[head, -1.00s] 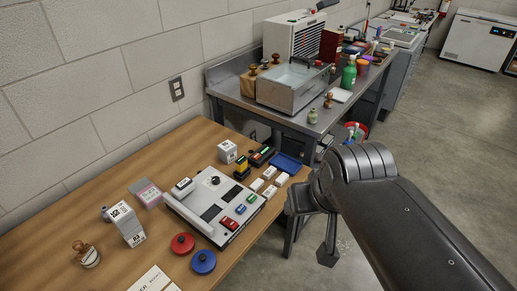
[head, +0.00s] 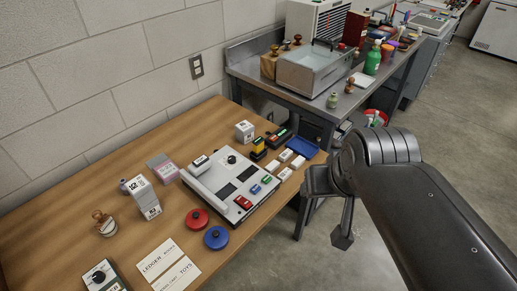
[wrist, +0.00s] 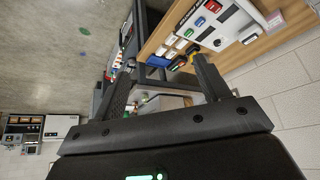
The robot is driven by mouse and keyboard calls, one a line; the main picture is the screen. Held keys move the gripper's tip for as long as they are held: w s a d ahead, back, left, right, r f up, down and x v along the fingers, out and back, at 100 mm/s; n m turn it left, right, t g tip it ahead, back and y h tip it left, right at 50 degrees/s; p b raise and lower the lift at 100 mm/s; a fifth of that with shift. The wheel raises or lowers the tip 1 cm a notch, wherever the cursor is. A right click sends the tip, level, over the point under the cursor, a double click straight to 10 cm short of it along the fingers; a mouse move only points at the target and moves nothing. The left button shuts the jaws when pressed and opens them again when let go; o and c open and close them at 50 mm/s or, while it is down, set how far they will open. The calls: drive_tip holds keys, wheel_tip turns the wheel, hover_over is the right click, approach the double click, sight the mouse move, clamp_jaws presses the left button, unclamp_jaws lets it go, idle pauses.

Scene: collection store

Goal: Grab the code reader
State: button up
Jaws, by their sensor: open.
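Two small devices stand at the back of the wooden table: a yellow-and-black one (head: 258,149) and a dark one with a green face (head: 279,137). I cannot tell for sure which is the code reader. My gripper (head: 322,222) is open and empty, off the table's right edge in the head view. In the wrist view my gripper (wrist: 163,62) has its fingers wide apart with nothing between them.
A grey panel (head: 215,205) with coloured blocks fills the table's middle, near a blue tray (head: 303,147), white boxes, and red (head: 197,218) and blue (head: 216,238) round pieces. A metal bench (head: 320,101) with bottles stands behind. Open floor lies right.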

drive_tip(key=n+g+y, duration=0.1)
drive_tip(key=n+y, duration=0.4)
drive_tip(key=n, duration=0.4)
hover_over(261, 142)
drive_tip(key=s+d, duration=0.2)
drive_tip(key=s, duration=0.1)
wheel_tip(261, 142, down, 19)
drive_tip(key=x, duration=0.6)
drive_tip(key=shift+d+f, duration=0.1)
drive_tip(key=shift+d, duration=0.2)
drive_tip(key=shift+d+f+x, duration=0.1)
drive_tip(key=shift+d+x, duration=0.1)
drive_tip(key=shift+x, duration=0.7)
drive_tip(key=shift+d+f+x, duration=0.1)
drive_tip(key=shift+d+x, duration=0.05)
drive_tip(key=shift+x, duration=0.75)
drive_tip(key=shift+d+f+x, duration=0.1)
drive_tip(key=shift+d+x, duration=0.1)
drive_tip(key=shift+x, duration=0.7)
drive_tip(key=shift+s, duration=0.1)
drive_tip(key=shift+c, duration=0.4)
drive_tip(key=c, duration=1.1)
